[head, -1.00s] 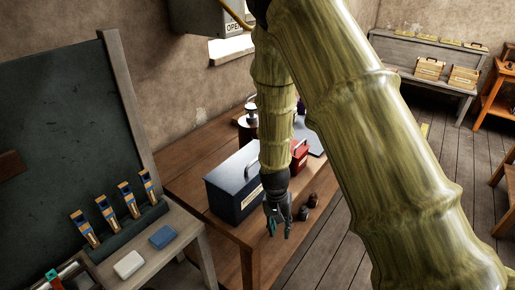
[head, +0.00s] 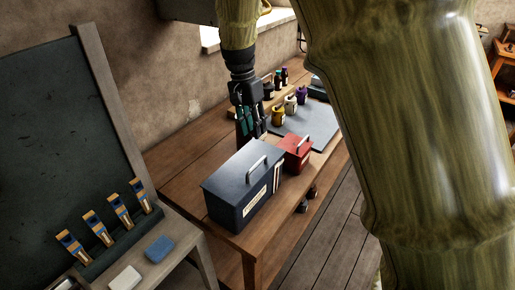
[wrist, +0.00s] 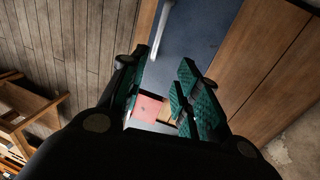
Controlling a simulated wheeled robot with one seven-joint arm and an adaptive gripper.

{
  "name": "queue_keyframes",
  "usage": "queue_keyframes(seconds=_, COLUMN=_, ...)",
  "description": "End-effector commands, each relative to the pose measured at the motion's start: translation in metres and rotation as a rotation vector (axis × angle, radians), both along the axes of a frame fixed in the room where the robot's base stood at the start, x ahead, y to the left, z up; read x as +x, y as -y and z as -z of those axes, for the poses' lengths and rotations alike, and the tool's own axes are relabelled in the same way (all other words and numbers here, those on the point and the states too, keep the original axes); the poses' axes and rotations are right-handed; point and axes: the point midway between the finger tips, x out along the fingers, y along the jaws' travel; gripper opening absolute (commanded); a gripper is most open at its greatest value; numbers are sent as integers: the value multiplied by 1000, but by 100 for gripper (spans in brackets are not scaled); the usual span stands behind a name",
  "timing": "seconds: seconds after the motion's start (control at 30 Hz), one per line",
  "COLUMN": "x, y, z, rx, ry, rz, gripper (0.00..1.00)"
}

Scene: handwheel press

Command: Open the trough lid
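A dark blue box (head: 243,185) with a silver handle (head: 256,168) on its shut lid stands at the near end of the wooden table. Its pale front label is too small to read, so I cannot tell for sure that it is the trough. The blue lid (wrist: 205,35) and the handle (wrist: 163,28) also show in the wrist view. My gripper (head: 250,128) points down above the back edge of the box, apart from the handle. Its green-padded fingers (wrist: 160,92) are open with nothing between them.
A smaller red box (head: 296,152) with a handle stands right behind the blue one. Several small jars (head: 290,103) and a grey mat (head: 318,120) lie farther back on the table (head: 190,165). A chalkboard (head: 50,130) stands at left. My arm covers much of the right side.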

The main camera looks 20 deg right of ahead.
Motion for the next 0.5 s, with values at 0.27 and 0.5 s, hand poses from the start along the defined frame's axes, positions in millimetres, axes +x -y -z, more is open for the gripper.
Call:
queue_keyframes(seconds=0.27, x=-10, y=11, z=40, rx=0, ry=-5, rz=8, gripper=32)
queue_keyframes(seconds=0.5, x=-14, y=14, z=74, rx=1, ry=-2, rz=5, gripper=32)
